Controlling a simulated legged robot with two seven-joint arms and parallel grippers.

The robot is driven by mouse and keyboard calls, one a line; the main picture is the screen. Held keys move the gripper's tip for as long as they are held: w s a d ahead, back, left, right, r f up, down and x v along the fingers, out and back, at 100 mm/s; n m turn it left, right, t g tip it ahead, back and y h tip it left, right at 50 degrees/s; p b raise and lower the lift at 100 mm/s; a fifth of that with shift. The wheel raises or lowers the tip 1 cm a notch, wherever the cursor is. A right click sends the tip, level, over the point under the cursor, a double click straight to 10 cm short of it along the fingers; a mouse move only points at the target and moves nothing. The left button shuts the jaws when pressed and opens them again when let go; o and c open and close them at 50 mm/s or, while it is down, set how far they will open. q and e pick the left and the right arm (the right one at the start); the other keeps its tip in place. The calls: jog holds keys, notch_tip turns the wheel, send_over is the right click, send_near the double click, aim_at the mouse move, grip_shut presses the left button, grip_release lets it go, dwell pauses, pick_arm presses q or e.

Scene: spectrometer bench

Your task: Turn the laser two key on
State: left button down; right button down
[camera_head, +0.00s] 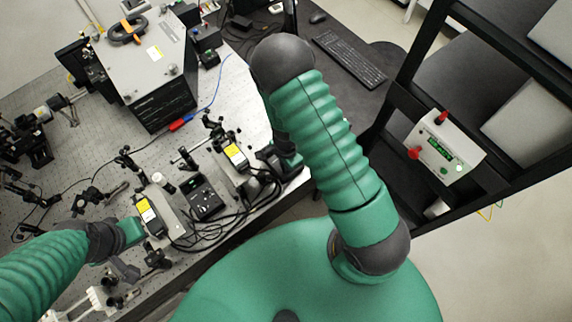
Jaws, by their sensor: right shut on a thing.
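Two grey laser boxes with yellow labels sit on the perforated bench: one at the right (236,158) and one at the left (148,212). I cannot read which is laser two. My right gripper (268,155) is at the right end of the right laser box, low over the bench edge. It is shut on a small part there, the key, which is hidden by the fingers. My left gripper (127,268) is near the front of the left laser box; its fingers are partly hidden, and I cannot tell whether it is open.
A black controller box (207,199) stands between the lasers, with black cables looping along the bench edge. A large grey spectrometer (150,55) stands at the back.

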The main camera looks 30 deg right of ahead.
jog(key=shift+a, duration=0.1)
dwell(0.3)
jog(key=c, duration=1.6)
grip_release()
jog(key=shift+w, duration=0.1)
notch_tip(320, 180, up, 17)
jog(key=shift+a+f+p, duration=0.1)
jog(key=shift+p, duration=0.5)
jog(key=shift+w, duration=0.1)
jog(key=shift+f, duration=0.1)
